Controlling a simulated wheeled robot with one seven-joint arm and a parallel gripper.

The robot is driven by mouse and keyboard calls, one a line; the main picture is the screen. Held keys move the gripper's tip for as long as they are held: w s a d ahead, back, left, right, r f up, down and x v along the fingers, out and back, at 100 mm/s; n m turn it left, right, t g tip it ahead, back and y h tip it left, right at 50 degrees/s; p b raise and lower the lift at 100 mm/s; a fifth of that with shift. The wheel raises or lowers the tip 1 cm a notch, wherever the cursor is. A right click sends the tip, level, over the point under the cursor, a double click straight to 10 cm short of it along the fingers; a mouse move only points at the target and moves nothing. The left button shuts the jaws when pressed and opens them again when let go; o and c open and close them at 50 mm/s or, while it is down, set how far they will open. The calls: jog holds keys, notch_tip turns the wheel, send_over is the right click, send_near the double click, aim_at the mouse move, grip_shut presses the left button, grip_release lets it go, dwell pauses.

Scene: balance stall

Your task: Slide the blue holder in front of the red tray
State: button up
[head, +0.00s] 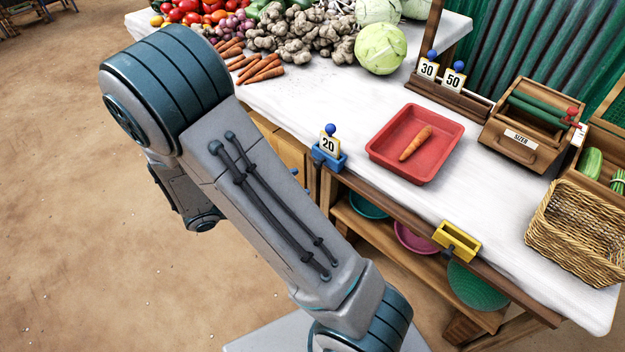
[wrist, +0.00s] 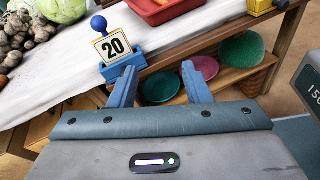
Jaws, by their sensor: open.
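The blue holder (head: 327,160) sits at the table's front edge, left of the red tray. It carries a card marked 20 (head: 329,145) with a blue knob on top. The red tray (head: 447,150) lies on the white tabletop with a carrot (head: 415,143) in it. In the wrist view the blue holder (wrist: 113,73) is just beyond my left finger, which overlaps its lower part; contact cannot be told. My gripper (wrist: 160,70) is open with nothing between its fingers. The red tray (wrist: 165,14) shows at the top. In the head view my arm hides most of the gripper.
A yellow holder (head: 457,241) sits farther right along the wooden front edge (head: 395,213). Bowls rest on the shelf below. A wicker basket (head: 575,235), a wooden sizer box (head: 525,130) and 30 and 50 cards stand right and behind. Vegetables fill the far left.

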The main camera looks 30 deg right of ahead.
aim_at(316, 165)
jog(key=w+a+f+n+t+h+b, duration=0.2)
jog(key=w+a+f+n+t+b, duration=0.15)
jog(key=f+n+t, duration=0.35)
jog(key=shift+m+g, duration=0.7)
jog(key=shift+g, duration=0.2)
jog(key=x, duration=0.4)
jog(key=f+x, duration=0.1)
jog(key=x, duration=0.9)
jog(key=shift+w+f+b, duration=0.2)
jog(key=shift+b, duration=0.15)
grip_shut()
